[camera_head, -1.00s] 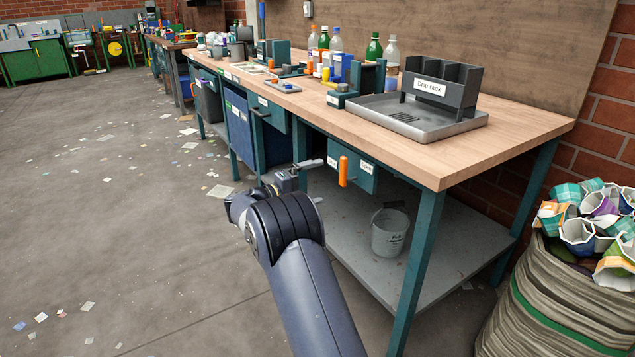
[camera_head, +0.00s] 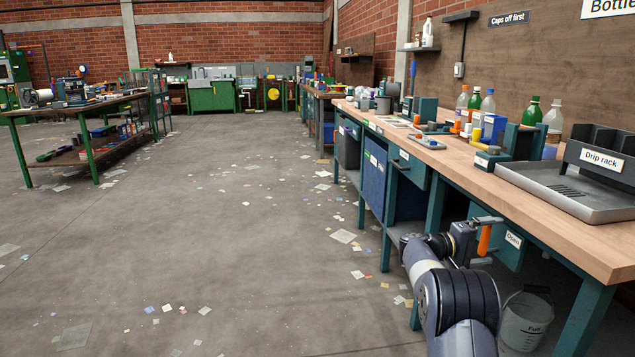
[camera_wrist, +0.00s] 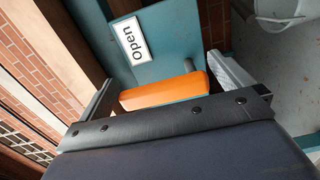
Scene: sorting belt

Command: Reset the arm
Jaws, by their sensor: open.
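My gripper (camera_head: 487,241) is at the front of the workbench, at the lower right of the head view. Its two fingers are apart, one above and one below an upright orange handle (camera_head: 484,239). In the wrist view the orange handle (camera_wrist: 163,91) lies between the spread fingers (camera_wrist: 165,75), with gaps on both sides. I cannot tell whether any finger touches it. The handle is in front of a teal panel (camera_wrist: 185,38) with an "Open" label (camera_wrist: 132,40). The gripper holds nothing.
The workbench (camera_head: 468,158) carries bottles, small parts and a grey tray (camera_head: 560,190) with the drip rack (camera_head: 600,158). A blue bin (camera_head: 376,180) and a white bucket (camera_head: 524,322) are beneath it. The littered floor (camera_head: 220,240) to the left is open, with a green-legged table (camera_head: 95,105) beyond.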

